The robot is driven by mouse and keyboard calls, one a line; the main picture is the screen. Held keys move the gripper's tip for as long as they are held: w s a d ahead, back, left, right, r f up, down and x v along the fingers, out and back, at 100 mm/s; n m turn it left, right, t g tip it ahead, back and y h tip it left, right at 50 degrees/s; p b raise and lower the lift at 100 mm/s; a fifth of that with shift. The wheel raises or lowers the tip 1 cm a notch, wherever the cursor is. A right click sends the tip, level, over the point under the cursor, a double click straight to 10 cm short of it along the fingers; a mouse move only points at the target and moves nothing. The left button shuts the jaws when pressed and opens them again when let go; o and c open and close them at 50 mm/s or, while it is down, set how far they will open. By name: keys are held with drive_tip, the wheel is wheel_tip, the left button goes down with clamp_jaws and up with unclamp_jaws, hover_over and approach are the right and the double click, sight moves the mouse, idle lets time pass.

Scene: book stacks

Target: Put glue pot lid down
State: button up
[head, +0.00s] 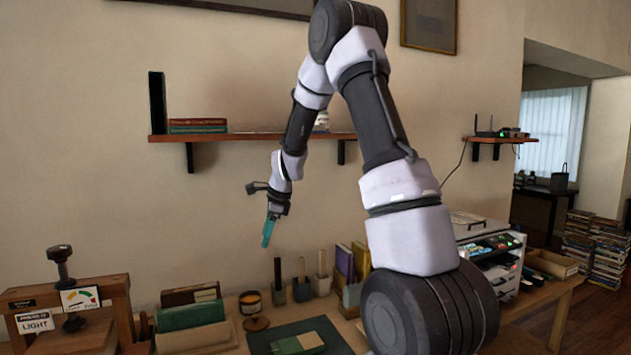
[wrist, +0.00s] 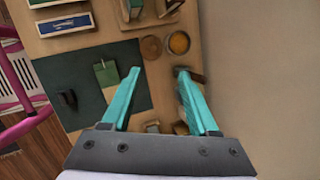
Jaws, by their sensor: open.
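The glue pot (head: 250,303) stands open on the bench with amber glue showing. In the wrist view the pot (wrist: 179,43) is at the upper middle. A round brown disc that looks like the lid (wrist: 151,47) lies flat beside it, to its left. In the head view the lid (head: 256,323) is just in front of the pot. My gripper (head: 267,234) is in the air well above the bench, pointing down. In the wrist view my gripper (wrist: 157,72) has its teal fingers spread wide with nothing between them.
A dark green mat (head: 310,335) with a green book lies right of the lid. Books (head: 190,315) and a wooden press (head: 70,310) stand to the left. Several small holders with upright handles (head: 301,280) stand behind the mat. A wall shelf (head: 250,136) hangs above.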

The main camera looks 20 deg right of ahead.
drive_tip(key=s+d+r+n+t, duration=0.1)
drive_tip(key=s+r+n+t, duration=0.1)
drive_tip(key=s+r+n, duration=1.2)
drive_tip(key=s+r, duration=0.2)
drive_tip(key=s, duration=0.3)
drive_tip(key=s+d+r+n+t, duration=0.1)
drive_tip(key=s+r, duration=0.2)
drive_tip(key=s, duration=0.4)
drive_tip(key=s+r+n, duration=0.1)
drive_tip(key=s+r, duration=0.2)
drive_tip(key=s, duration=0.3)
drive_tip(key=shift+s+d+n+h, duration=0.25)
drive_tip(key=shift+s+n+h, duration=0.05)
drive_tip(key=shift+s+n, duration=0.1)
